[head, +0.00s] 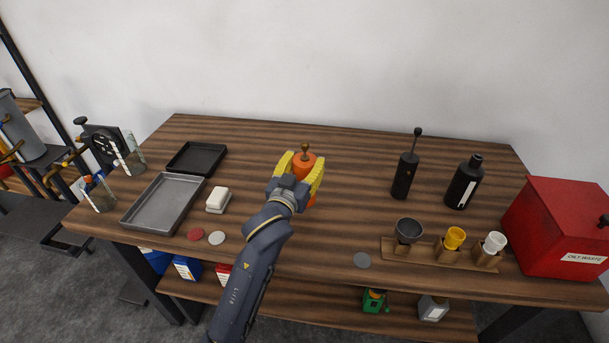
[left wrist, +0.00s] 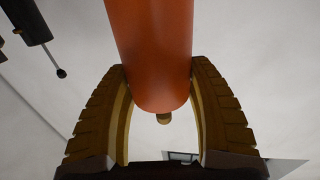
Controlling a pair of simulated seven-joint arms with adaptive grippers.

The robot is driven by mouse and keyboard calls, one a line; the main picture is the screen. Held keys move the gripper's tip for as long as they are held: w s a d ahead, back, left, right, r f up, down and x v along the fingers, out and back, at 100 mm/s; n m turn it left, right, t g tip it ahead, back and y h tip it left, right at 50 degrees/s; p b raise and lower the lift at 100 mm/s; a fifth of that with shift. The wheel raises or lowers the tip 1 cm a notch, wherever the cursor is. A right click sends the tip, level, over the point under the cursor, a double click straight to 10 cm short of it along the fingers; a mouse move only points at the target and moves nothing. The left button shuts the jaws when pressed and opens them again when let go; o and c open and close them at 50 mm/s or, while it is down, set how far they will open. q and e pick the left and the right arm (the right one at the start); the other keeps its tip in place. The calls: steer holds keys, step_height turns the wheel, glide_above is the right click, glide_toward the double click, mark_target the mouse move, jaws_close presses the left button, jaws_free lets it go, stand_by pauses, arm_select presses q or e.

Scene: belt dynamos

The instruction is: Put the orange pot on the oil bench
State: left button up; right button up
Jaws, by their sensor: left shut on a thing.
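The orange pot (head: 305,161) is a cylinder with a small brown knob on top. My left gripper (head: 302,166) has its yellow fingers shut on either side of it, over the middle of the wooden bench (head: 330,225). In the left wrist view the orange pot (left wrist: 152,50) fills the space between the two ridged fingers (left wrist: 160,90). I cannot tell whether its base touches the bench top. My right gripper is not in view.
At left are a grey tray (head: 165,203), a black tray (head: 196,158) and white blocks (head: 217,200). At right are a black oil can (head: 404,178), a black bottle (head: 464,184), a wooden rack (head: 440,255) with cups, and a red waste box (head: 555,225). The bench's middle is mostly clear.

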arm_select(q)
steer(key=shift+f, duration=2)
steer(key=o, duration=1.6)
steer(key=shift+f, duration=0.1)
steer(key=shift+c, duration=0.2)
steer(key=shift+r, duration=0.2)
steer(key=v, duration=1.2)
